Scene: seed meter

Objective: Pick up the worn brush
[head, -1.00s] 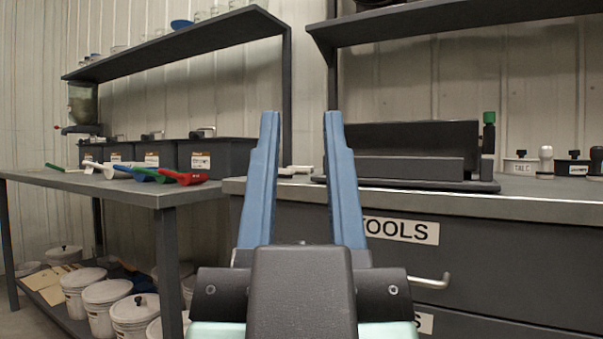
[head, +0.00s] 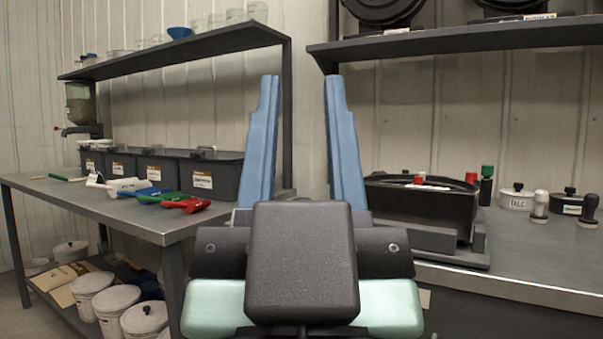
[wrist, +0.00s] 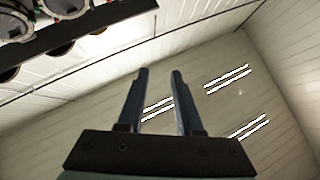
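I cannot pick out the worn brush for certain in any view. Two small knobbed pieces with dark bases, a pale one (head: 540,206) and a dark-handled one (head: 588,211), stand at the right of the right bench; I cannot tell whether either is a brush. My gripper (head: 302,80) points up in the middle of the head view, its two blue fingers wide apart with nothing between them. The wrist view also shows my gripper (wrist: 160,74) open and empty, facing the ceiling and lights.
A black machine (head: 420,205) with red and green knobs sits on the right bench (head: 530,254). Round tins, one marked TALC (head: 517,199), stand right of it. The left table (head: 130,215) holds colored scoops (head: 160,197) and dark bins (head: 212,176). Shelves (head: 455,42) hang above.

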